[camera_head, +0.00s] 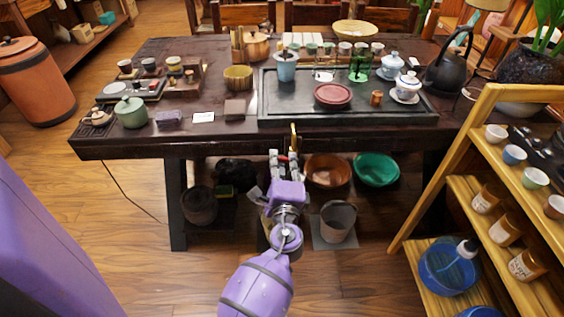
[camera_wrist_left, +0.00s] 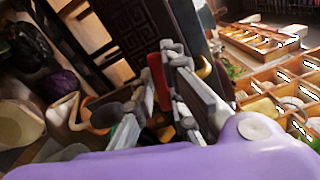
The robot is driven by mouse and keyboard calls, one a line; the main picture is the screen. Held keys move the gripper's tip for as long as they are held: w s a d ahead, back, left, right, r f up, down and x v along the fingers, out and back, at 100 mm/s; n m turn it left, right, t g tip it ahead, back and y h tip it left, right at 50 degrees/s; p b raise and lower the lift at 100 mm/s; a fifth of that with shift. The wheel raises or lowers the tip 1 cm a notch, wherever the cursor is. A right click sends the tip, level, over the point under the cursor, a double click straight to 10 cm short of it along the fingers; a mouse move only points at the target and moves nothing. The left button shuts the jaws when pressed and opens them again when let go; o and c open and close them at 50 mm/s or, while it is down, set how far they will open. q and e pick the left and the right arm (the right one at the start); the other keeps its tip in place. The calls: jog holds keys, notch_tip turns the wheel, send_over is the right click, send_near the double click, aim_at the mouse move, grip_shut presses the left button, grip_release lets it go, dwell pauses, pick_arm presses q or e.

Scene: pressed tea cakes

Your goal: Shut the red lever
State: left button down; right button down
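My left gripper (camera_head: 283,156) is at the front edge of the dark tea table (camera_head: 120,150), just below its top. Its two fingers stand apart. In the left wrist view, a red lever (camera_wrist_left: 158,80) shows in the gap between the fingers of the left gripper (camera_wrist_left: 168,95). I cannot tell whether either finger touches it. A brass-coloured part (camera_head: 293,138) rises just beyond the fingertips, and a curved brass piece (camera_wrist_left: 205,67) shows beside the right finger in the wrist view. The lever's base is hidden by the gripper. My right gripper is out of view.
A black tea tray (camera_head: 275,110) with teaware lies above the gripper on the table. Below the tabletop are a brown bowl (camera_head: 328,172), a green bowl (camera_head: 376,169) and a bucket (camera_head: 338,222). A wooden shelf (camera_head: 455,190) with cups stands at the right.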

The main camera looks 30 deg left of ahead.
pick_arm(q)
jog(key=n+b, duration=0.1)
jog(key=b, duration=0.1)
jog(key=f+n+b, duration=0.1)
jog(key=n+b, duration=0.1)
jog(key=shift+b, duration=0.35)
jog(key=c, duration=1.8)
grip_release()
jog(key=shift+o, duration=0.2)
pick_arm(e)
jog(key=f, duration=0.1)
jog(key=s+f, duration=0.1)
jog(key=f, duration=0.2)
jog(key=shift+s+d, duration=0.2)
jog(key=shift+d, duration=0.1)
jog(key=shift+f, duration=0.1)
pick_arm(q)
jog(key=shift+s, duration=0.1)
jog(key=v, duration=1.2)
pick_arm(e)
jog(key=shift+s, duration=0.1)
